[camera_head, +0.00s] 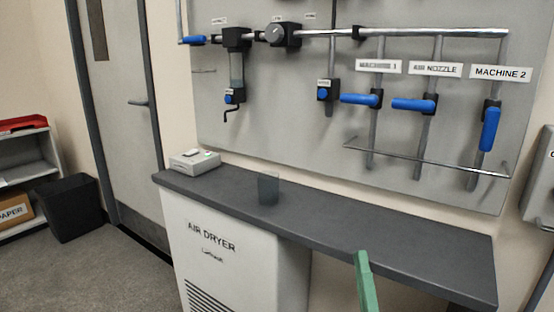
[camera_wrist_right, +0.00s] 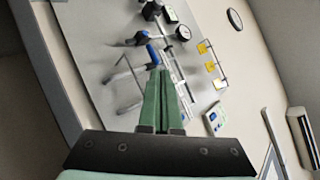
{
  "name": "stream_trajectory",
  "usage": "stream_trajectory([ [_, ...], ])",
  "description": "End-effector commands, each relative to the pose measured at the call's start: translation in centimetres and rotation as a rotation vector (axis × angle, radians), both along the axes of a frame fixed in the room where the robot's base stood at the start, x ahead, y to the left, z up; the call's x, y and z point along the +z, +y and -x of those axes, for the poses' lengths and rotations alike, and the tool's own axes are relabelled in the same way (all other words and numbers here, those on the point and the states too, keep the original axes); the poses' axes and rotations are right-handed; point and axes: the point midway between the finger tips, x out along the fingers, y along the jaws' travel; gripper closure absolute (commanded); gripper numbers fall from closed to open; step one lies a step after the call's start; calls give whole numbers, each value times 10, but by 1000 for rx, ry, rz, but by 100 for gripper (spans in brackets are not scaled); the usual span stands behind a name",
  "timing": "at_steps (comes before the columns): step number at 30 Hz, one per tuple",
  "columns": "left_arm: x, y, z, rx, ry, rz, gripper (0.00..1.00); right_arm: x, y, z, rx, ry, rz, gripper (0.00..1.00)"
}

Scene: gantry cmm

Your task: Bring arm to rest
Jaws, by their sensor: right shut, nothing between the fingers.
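My right gripper (camera_head: 365,284) comes in at the bottom of the head view as a green finger in front of the dark counter (camera_head: 400,233). In the right wrist view its two green fingers (camera_wrist_right: 159,88) lie together, shut and empty, pointing toward the pipe panel (camera_wrist_right: 100,60). The fingers look clear of the panel and its valves. The rest of my right arm is out of the head view. My left gripper is in neither view.
The grey wall panel (camera_head: 270,125) carries pipes, a gauge (camera_head: 275,34) and several blue-handled valves. A small cup (camera_head: 268,188) and a white box (camera_head: 195,160) stand on the counter above the air dryer (camera_head: 220,255). Open floor (camera_head: 110,275) lies at left, beside a black bin (camera_head: 69,208).

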Motion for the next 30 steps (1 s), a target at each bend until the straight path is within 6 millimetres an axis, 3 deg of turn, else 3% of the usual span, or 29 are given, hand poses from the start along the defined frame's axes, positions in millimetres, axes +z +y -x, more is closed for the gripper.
stream_trajectory([
  [6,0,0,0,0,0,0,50,-84,10,37,-303,188,767,100],
  [15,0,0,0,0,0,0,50,-175,-7,98,-483,245,1743,100],
  [17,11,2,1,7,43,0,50,-164,-9,98,-462,273,1781,100],
  [23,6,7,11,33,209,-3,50,-168,-15,107,-333,413,1812,100],
  [30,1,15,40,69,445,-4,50,-172,-22,135,-145,611,1849,100],
])
